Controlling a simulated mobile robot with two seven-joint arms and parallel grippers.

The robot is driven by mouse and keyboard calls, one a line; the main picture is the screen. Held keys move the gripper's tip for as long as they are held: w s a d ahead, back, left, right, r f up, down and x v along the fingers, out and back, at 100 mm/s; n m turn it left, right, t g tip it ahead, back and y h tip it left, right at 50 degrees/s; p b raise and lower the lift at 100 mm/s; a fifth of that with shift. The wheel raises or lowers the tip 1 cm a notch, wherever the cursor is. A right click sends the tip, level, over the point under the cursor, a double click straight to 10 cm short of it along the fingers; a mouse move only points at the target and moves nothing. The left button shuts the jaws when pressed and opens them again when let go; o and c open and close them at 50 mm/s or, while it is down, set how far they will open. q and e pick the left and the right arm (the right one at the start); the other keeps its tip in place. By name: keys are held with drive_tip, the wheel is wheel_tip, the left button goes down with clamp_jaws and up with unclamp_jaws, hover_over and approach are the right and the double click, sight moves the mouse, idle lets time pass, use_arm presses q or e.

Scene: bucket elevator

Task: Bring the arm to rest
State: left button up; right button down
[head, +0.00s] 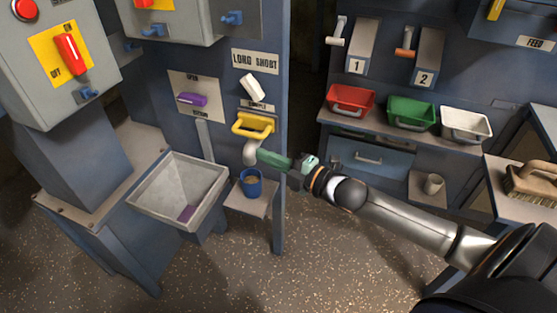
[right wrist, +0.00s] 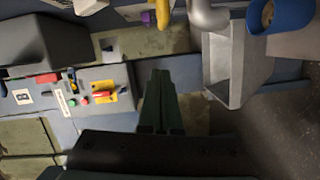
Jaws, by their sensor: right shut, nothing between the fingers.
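My right gripper (head: 264,156) is shut and empty, with green fingers. In the head view its tips lie close to a grey spout (head: 249,153) under a yellow handle (head: 254,125); I cannot tell whether they touch. The shut fingers also show in the right wrist view (right wrist: 161,78). A blue cup (head: 251,188) stands upright on a small shelf below the spout, with something tan inside. The cup shows at the top right of the right wrist view (right wrist: 288,15). My left gripper is not in view.
A grey hopper (head: 150,206) stands left of the cup. Red (head: 350,99), green (head: 411,112) and white (head: 466,125) bins line a shelf at right. A brush (head: 531,186) lies on the right bench. Speckled floor is open below my right arm.

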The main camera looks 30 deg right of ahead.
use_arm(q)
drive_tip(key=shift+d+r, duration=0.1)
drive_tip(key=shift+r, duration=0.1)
use_arm(e)
drive_tip(key=shift+v, duration=1.75)
drive_tip(key=s+a+f+m+g+h, duration=0.2)
drive_tip(key=s+a+f+m+g, duration=0.2)
drive_tip(key=s+a+f+m, duration=0.45)
drive_tip(key=s+a+f+m+g+h, duration=0.25)
drive_tip(key=s+a+f+m, duration=0.25)
drive_tip(key=s+f+m, duration=0.6)
use_arm(q)
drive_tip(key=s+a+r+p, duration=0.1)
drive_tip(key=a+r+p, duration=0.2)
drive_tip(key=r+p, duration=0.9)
drive_tip(key=p, duration=0.4)
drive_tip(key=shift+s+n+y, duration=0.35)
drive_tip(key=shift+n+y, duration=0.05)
use_arm(e)
drive_tip(key=d+r+n, duration=0.1)
drive_tip(key=d+r, duration=0.2)
drive_tip(key=r, duration=0.7)
drive_tip(key=shift+w+d+r, duration=0.15)
drive_tip(key=shift+d+r, duration=0.1)
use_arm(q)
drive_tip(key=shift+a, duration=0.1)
